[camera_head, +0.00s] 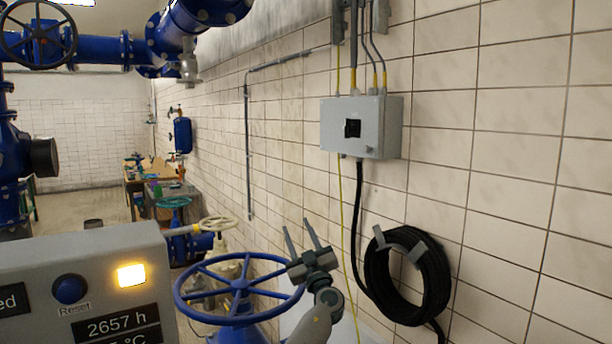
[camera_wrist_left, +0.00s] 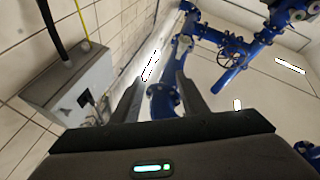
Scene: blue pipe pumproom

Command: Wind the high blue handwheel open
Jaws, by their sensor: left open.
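The blue handwheel (camera_head: 240,285) lies nearly flat at the bottom centre of the head view, with spokes running to a central hub. My left gripper (camera_head: 297,226) is at the wheel's right side in the picture. It is open, its two fingers point up and away from the wheel, and nothing is between them. Its body overlaps the right edge of the rim in the picture; I cannot tell whether they touch. In the left wrist view the spread fingers (camera_wrist_left: 158,80) also show, with blue pipes far beyond them and no near handwheel. My right gripper is not in view.
A grey control panel (camera_head: 85,262) stands close at the lower left. A grey switch box (camera_head: 362,126) and a coiled black hose (camera_head: 408,278) hang on the tiled wall at right. A cream handwheel (camera_head: 219,224) and a dark handwheel (camera_head: 38,30) are farther off.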

